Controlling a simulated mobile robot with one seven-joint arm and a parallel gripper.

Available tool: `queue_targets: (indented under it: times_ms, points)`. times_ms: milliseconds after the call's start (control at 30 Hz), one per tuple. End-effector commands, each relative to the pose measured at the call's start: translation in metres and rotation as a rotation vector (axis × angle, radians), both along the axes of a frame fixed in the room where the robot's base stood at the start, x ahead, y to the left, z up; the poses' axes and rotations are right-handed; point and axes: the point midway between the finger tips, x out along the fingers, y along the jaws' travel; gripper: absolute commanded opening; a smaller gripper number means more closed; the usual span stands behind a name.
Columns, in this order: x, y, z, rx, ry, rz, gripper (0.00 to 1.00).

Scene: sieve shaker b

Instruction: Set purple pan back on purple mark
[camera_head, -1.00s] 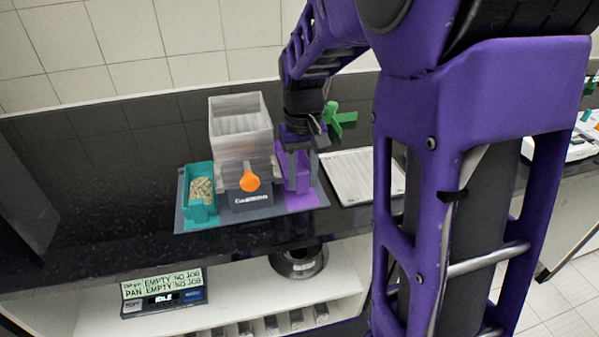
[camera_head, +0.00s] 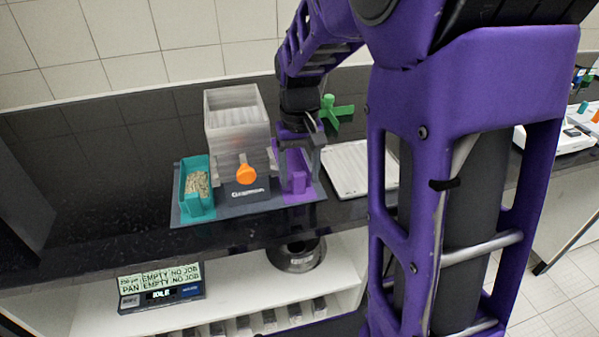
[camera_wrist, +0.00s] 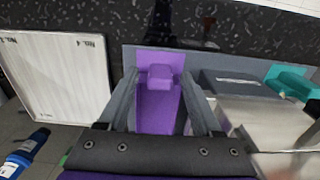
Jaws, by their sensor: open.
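The purple pan (camera_head: 296,164) is a narrow open tray at the right end of the grey base plate, beside the sieve shaker. It appears to stand upright on the purple mark (camera_head: 313,191), whose edge shows around its front. In the wrist view the pan (camera_wrist: 158,112) lies between my fingers, its grip tab toward the top of the picture and purple mark (camera_wrist: 146,60) beyond it. My gripper (camera_head: 297,168) is open, with one finger on each side of the pan. Whether either finger touches it I cannot tell.
The shaker (camera_head: 238,150) with an orange knob stands close left of the pan. A teal pan (camera_head: 196,190) holding beige pieces is farther left. A white numbered board (camera_head: 358,168) lies to the right, with a green knob-like thing (camera_head: 337,112) behind.

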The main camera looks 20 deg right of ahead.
Motion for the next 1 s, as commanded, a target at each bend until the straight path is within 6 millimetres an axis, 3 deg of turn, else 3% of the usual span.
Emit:
queue_targets:
  times_ms: [233, 500, 700, 1000]
  points:
    - [0.001, 0.0, 0.024, 0.001, -0.004, 0.001, 0.67]
    - [0.001, 0.0, 0.084, 0.001, -0.006, 0.001, 0.67]
    - [0.0, 0.0, 0.118, 0.0, -0.002, 0.0, 0.67]
    - [-0.001, 0.0, 0.133, 0.0, -0.001, 0.0, 0.67]
